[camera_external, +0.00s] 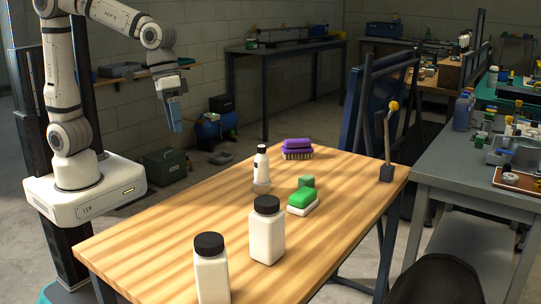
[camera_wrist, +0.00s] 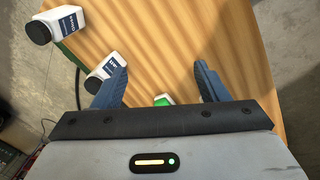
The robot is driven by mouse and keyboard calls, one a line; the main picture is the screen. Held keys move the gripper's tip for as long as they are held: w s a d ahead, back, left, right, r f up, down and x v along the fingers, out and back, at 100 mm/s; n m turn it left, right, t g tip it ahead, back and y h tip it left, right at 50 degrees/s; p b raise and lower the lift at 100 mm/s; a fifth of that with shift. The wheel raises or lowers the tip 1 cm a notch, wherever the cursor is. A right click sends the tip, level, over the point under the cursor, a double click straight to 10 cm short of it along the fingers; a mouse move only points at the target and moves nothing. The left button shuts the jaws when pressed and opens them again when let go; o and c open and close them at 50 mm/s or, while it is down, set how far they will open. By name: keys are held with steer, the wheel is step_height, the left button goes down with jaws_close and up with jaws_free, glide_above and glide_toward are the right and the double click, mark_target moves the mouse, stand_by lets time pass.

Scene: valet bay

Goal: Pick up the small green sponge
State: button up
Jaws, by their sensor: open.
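A small green block, the small green sponge (camera_external: 306,182), sits on the wooden table just behind a larger green-and-white sponge or brush (camera_external: 303,202). My gripper (camera_external: 175,126) hangs in the air at the table's far left, well apart from both green things, with its blue fingers pointing down. In the wrist view my gripper (camera_wrist: 160,66) is open, its two blue fingers wide apart with nothing between the tips. A green-and-white item (camera_wrist: 163,100) shows low between the fingers, partly hidden by the gripper body; I cannot tell which green thing it is.
Two white bottles with black caps (camera_external: 266,236) (camera_external: 212,276) stand at the table's near end. A slimmer white bottle (camera_external: 261,168) stands left of the green things. A purple brush (camera_external: 297,149) lies at the back. A lever (camera_external: 387,150) stands at the right edge.

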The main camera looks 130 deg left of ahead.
steer(key=w+a+f+n+b, duration=0.25)
steer(key=w+a+n, duration=0.25)
steer(key=w+a, duration=0.25)
steer(key=n+t+b, duration=0.2)
steer(key=n+b, duration=0.3)
steer(key=n, duration=1.2)
glide_toward(307, 177)
steer(key=x, duration=0.3)
steer(key=b+x, duration=0.1)
steer(key=x, duration=0.6)
steer(key=shift+d+f+b, duration=0.1)
steer(key=shift+d+b, duration=0.05)
steer(key=shift+b, duration=0.2)
steer(key=shift+c, duration=0.5)
steer(key=c, duration=0.9)
steer(key=shift+c, duration=0.2)
